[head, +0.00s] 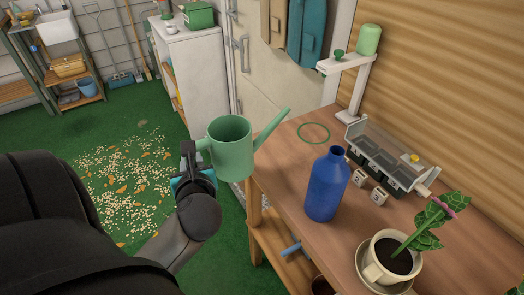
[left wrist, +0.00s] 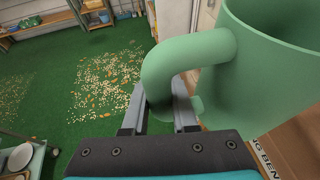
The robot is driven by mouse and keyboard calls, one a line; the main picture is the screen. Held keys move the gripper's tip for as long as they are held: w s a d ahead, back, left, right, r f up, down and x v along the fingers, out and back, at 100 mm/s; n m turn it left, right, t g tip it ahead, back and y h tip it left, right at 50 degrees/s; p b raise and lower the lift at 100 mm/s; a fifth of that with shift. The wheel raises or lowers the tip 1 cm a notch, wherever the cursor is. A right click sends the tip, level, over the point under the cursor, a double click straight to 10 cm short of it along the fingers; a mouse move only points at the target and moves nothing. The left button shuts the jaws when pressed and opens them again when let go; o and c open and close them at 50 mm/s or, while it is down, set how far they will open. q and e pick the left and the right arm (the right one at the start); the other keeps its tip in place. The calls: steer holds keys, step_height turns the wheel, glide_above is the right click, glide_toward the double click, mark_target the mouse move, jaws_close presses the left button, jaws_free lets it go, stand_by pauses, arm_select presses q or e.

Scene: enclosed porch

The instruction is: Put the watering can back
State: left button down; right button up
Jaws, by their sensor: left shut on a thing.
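The green watering can (head: 231,150) is upright, its spout pointing right toward the potting table (head: 285,185). My left gripper (head: 190,156) is shut on its handle, left of the can body. In the left wrist view the handle (left wrist: 190,52) passes between the fingers (left wrist: 160,110), and the can body (left wrist: 265,75) fills the right side. The can appears at the table's left edge; its height above the top is hard to tell. A thin green ring (head: 313,133) is marked on the bare tabletop, right of the spout. My right gripper is not in view.
A blue bottle (head: 327,187) stands in front of the ring. Behind it are number blocks (head: 366,186), a divided metal tray (head: 385,160) and a white stand (head: 352,85). A potted plant (head: 390,262) is at the near right. A white cabinet (head: 195,70) stands behind the can.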

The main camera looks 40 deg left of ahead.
mark_target(243, 142)
arm_select(q)
steer(key=w+d+b, duration=0.1)
steer(key=w+d, duration=0.1)
steer(key=w, duration=0.2)
steer(key=w+d+b, duration=0.1)
steer(key=w, duration=0.4)
steer(key=w+d, duration=0.2)
steer(key=w, duration=0.3)
steer(key=shift+d+b, duration=0.35)
steer(key=shift+b, duration=0.05)
steer(key=shift+w, duration=0.1)
step_height(243, 142, down, 4)
steer(key=shift+r+b, duration=0.15)
steer(key=shift+b, duration=0.85)
steer(key=shift+r, duration=0.1)
steer(key=c, duration=0.7)
jaws_free()
steer(key=p+v, duration=0.3)
steer(key=v, duration=0.9)
